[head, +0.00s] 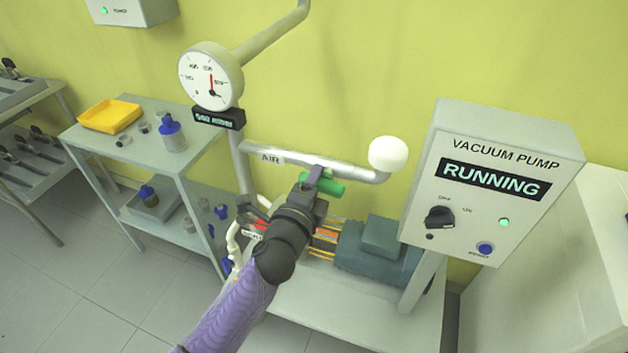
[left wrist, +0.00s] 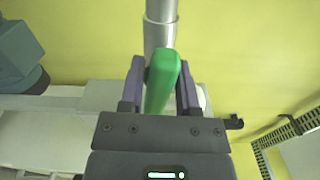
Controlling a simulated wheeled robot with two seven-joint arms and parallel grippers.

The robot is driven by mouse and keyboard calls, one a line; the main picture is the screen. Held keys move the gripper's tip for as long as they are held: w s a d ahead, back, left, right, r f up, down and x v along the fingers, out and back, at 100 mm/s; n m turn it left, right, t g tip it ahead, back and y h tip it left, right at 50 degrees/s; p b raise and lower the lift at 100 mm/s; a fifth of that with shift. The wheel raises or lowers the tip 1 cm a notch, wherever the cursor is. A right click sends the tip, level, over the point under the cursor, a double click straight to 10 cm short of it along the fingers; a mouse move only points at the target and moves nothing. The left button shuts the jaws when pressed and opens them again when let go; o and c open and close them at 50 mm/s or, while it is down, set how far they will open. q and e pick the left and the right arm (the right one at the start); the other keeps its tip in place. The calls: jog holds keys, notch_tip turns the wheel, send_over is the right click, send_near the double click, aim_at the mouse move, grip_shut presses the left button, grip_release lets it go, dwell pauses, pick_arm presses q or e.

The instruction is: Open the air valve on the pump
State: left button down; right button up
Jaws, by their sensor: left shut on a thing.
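The air pipe (head: 350,171), labelled AIR, runs along the yellow wall in the head view and ends in a white ball-shaped part (head: 388,154). The valve's green handle (head: 334,188) sits just below the pipe. My left gripper (head: 318,181) reaches up to it and partly hides it. In the left wrist view the green handle (left wrist: 163,80) is between the two purple fingers of my left gripper (left wrist: 160,82), which is shut on it. There the handle lies nearly in line with the grey pipe (left wrist: 160,32). My right gripper is out of view.
The vacuum pump box (head: 490,185) reads RUNNING, with a black knob (head: 439,217) and green light. A round gauge (head: 211,77) stands left of the valve. The pump motor (head: 375,250) is below. A side table (head: 150,105) holds a yellow tray (head: 110,115) and bottles.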

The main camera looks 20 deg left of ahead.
pick_arm(q)
jog(key=shift+f, duration=0.1)
jog(key=shift+c, duration=2.2)
grip_release()
jog(key=shift+d, duration=0.1)
jog(key=s, duration=1)
jog(key=shift+a, duration=0.2)
